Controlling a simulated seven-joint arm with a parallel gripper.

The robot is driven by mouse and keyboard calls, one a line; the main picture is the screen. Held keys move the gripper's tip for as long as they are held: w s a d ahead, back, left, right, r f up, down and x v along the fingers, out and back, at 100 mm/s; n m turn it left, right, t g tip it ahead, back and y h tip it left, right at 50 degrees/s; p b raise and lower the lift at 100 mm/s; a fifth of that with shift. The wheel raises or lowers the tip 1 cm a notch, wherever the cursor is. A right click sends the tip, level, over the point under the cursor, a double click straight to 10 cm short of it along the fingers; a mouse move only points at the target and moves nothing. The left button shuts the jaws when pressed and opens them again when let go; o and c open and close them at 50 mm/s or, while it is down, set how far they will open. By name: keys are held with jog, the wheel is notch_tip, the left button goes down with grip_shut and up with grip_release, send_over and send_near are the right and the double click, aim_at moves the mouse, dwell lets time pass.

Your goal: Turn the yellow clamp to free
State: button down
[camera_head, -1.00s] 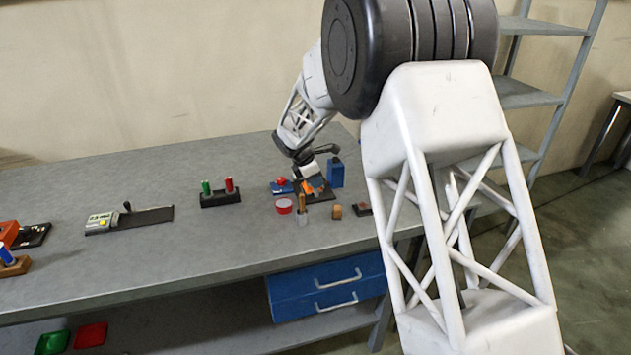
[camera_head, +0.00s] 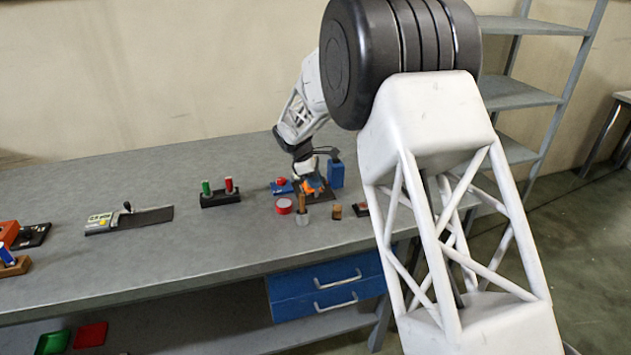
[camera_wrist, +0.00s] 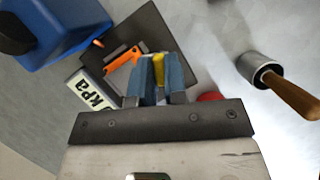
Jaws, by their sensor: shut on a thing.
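The yellow clamp (camera_wrist: 158,66) shows in the wrist view as a small yellow piece between the blue fingers of my gripper (camera_wrist: 160,75). The fingers are shut on it and hide most of it. It sits over a dark base plate (camera_wrist: 150,28). An orange part (camera_wrist: 122,60) lies just left of the fingers on the same plate. In the head view my gripper (camera_head: 308,180) points down at this plate, and the yellow clamp cannot be made out there.
A blue box (camera_head: 336,174) stands close behind the plate. A wooden-handled tool stands in a metal cup (camera_wrist: 262,72). A white "kPa" label block (camera_wrist: 92,98) is near the fingers.

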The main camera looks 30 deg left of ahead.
jog(key=m+g, duration=0.1)
jog(key=m, duration=0.2)
jog(key=m+g, duration=0.1)
jog(key=m, duration=0.2)
jog(key=shift+w+g, duration=0.1)
jog(key=shift+g, duration=0.2)
jog(key=m, duration=0.2)
jog(key=m+g, duration=0.1)
jog(key=m, duration=0.1)
jog(key=shift+m+g, duration=0.3)
jog(key=shift+m, duration=0.1)
jog(key=shift+w+m+g+y, duration=0.1)
jog(key=shift+m+g+y, duration=0.35)
jog(key=shift+m, duration=0.85)
jog(key=c, duration=1.2)
grip_release()
jog(key=shift+o, duration=0.2)
jog(key=v, duration=0.8)
jog(key=shift+d, duration=0.2)
